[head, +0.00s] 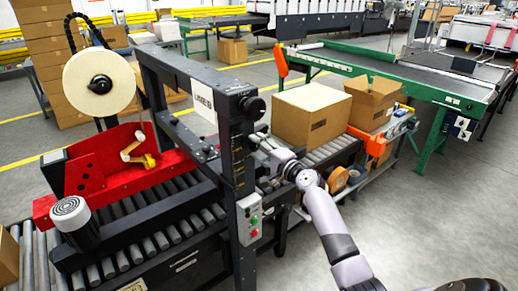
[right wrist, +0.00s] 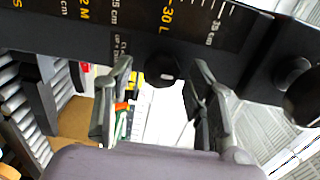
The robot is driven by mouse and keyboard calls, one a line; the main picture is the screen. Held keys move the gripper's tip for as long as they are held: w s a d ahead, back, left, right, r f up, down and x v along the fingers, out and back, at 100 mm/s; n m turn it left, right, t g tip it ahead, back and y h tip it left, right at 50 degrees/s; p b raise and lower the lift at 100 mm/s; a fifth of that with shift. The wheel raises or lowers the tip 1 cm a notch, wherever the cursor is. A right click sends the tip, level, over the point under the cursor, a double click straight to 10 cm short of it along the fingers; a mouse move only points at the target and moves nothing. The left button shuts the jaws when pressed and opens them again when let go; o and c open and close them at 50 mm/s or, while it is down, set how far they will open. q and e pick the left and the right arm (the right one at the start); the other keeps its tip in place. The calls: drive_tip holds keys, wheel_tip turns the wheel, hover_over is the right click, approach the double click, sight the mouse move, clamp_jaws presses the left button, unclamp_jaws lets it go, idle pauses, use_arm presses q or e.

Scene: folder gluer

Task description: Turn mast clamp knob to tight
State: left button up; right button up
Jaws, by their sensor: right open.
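The mast clamp knob (right wrist: 165,71) is a small round black knob on the dark scale plate, with a partly hidden label beside it, in the right wrist view. My right gripper (right wrist: 163,80) is open, with one finger on each side of the knob and visible gaps to it. In the head view my right gripper (head: 264,144) reaches in from the right towards the machine's black mast (head: 236,150). The knob cannot be made out there. The knob's pointer position is not clear. My left gripper is not in view.
A larger black knob (head: 253,107) sticks out near the mast top. A control box with buttons (head: 249,219) hangs lower on the mast. A closed carton (head: 311,115) and an open carton (head: 373,102) stand behind my right arm. Grey floor is free at right.

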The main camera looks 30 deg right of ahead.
drive_tip(key=s, duration=1.2)
drive_tip(key=shift+d, duration=0.45)
